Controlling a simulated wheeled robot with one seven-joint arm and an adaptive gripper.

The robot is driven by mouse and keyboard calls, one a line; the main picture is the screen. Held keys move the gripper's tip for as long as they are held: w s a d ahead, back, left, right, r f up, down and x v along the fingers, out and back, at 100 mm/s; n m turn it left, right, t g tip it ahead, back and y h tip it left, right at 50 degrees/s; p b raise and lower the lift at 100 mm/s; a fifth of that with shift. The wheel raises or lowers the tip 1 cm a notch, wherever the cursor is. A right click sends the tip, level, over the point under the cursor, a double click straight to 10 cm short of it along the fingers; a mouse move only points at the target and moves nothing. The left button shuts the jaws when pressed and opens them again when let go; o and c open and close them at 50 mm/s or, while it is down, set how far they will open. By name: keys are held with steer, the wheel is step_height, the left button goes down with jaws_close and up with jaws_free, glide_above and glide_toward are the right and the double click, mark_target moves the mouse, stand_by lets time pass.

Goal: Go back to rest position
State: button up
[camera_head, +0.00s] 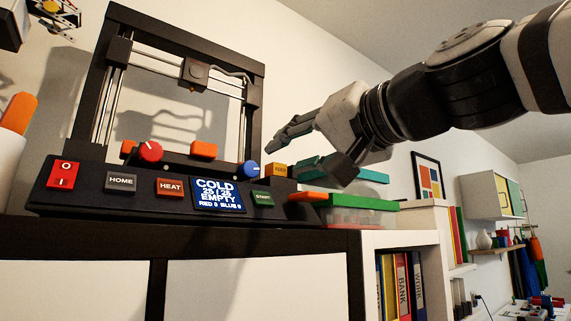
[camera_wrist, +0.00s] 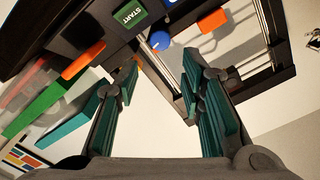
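My gripper (camera_head: 284,156) is raised just right of the printer in the head view, its fingers pointing left towards the panel's right end. In the wrist view my gripper (camera_wrist: 160,80) has its two teal-padded fingers spread apart with nothing between them. The black-framed printer (camera_head: 185,38) stands on the shelf. Its panel has a red power switch (camera_head: 63,175), HOME (camera_head: 121,182), HEAT (camera_head: 170,187) and START (camera_head: 263,198) buttons, a red knob (camera_head: 150,151) and a blue knob (camera_head: 248,169). The screen (camera_head: 217,195) reads COLD, EMPTY, RED 0, BLUE 0.
A clear box with a green lid (camera_head: 362,203) sits right of the panel, below my gripper. An orange piece (camera_head: 307,197) lies beside it. Binders (camera_head: 402,285) fill the shelf below. The air above the box's right side holds my arm.

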stand_by(0.4)
steer(key=s+d+f+g+h+p, duration=0.1)
steer(key=s+d+f+g+h, duration=0.15)
steer(key=f, duration=0.85)
steer(key=s+d+f+g+h, duration=0.2)
steer(key=s+d+f, duration=0.2)
steer(key=f, duration=0.6)
steer(key=s+d+f+g+h+p, duration=0.1)
steer(key=s+d+f+g+h, duration=0.25)
steer(key=f, duration=0.75)
steer(key=s+d+f+g+h, duration=0.2)
steer(key=s+d+f, duration=0.3)
steer(key=s+f, duration=0.4)
steer(key=shift+d+f+g+p, duration=0.35)
steer(key=shift+f+g+p, duration=0.1)
steer(key=shift+f, duration=0.4)
